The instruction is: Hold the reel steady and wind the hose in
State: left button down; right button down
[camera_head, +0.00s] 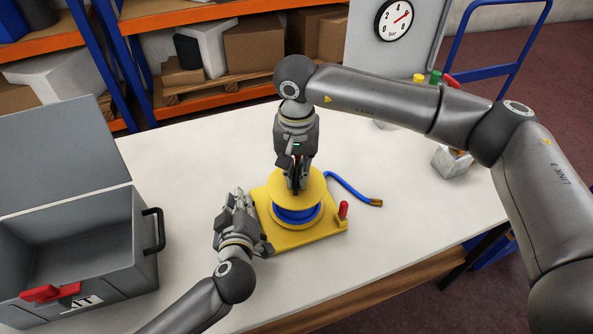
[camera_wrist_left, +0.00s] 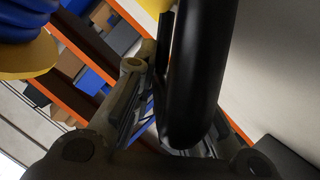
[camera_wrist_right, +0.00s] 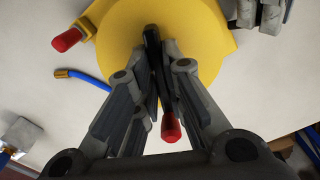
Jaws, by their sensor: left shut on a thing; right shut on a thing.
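A yellow reel (camera_head: 318,188) wound with blue hose (camera_head: 297,216) stands on a yellow base plate (camera_head: 322,238). The hose's free end, with a brass tip (camera_head: 375,203), lies on the table right of the reel. My left gripper (camera_head: 250,222) is at the base's left edge, shut on a thick black bar (camera_wrist_left: 192,75) in the left wrist view. My right gripper (camera_head: 298,187) points down over the reel's top, shut on the dark crank (camera_wrist_right: 153,60). The crank's red knob (camera_wrist_right: 171,130) shows between its fingers. The head view hides most of the crank.
A red-topped lever (camera_head: 343,209) stands at the base's right corner. An open grey toolbox (camera_head: 145,245) is at the left. A grey block (camera_head: 452,160) sits at the table's right. A pressure gauge (camera_head: 396,18) is behind. The white table is clear in front of the base.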

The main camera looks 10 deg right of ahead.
pick_arm(q)
jog(key=shift+a+f, duration=0.1)
pick_arm(e)
jog(key=m, duration=0.5)
jog(key=shift+m, duration=0.4)
jog(key=m, duration=1.2)
jog(key=shift+m, duration=0.4)
jog(key=m, duration=1.2)
jog(key=shift+m, duration=0.3)
jog(key=m, duration=1.7)
jog(key=shift+m, duration=0.6)
